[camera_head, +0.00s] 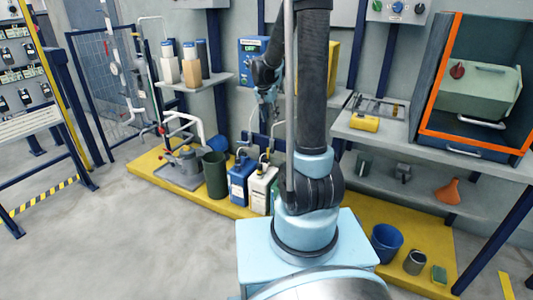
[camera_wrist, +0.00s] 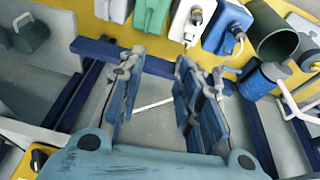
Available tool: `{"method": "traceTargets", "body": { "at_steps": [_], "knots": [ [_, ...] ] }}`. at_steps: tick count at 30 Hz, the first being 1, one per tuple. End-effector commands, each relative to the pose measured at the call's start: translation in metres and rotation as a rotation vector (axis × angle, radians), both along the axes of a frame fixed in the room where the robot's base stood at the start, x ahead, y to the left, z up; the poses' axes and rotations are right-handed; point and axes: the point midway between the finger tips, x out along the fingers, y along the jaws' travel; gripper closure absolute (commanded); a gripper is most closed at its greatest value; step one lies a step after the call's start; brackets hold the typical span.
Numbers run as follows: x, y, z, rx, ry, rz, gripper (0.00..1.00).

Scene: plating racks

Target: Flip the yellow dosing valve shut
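I cannot make out a yellow dosing valve in either view; it may be hidden behind my arm or too small to tell. My gripper (camera_head: 268,104) hangs in front of the wall, below and right of a blue controller box (camera_head: 252,48) with a lit display. In the wrist view my gripper (camera_wrist: 158,62) is open.
A yellow floor tray (camera_head: 150,167) carries a pump (camera_head: 186,160) and a green bucket (camera_head: 215,175). A right-hand shelf (camera_head: 395,140) holds a yellow instrument (camera_head: 365,123) and an orange-framed cabinet (camera_head: 430,90). White pipes (camera_head: 185,118) stand at left. The floor in front is clear.

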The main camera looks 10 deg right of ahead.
Motion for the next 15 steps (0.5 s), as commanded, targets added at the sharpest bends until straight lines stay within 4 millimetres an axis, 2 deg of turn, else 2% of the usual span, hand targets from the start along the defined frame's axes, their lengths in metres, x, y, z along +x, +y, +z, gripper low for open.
{"method": "traceTargets", "body": {
  "at_steps": [1,6,15],
  "knots": [
    [0.014,0.003,-0.008,-0.003,-0.005,-0.015,0.68],
    [0.055,0.011,-0.039,-0.009,-0.028,-0.08,0.68],
    [0.115,0.027,-0.103,-0.018,-0.07,-0.187,0.68]
  ]
}}
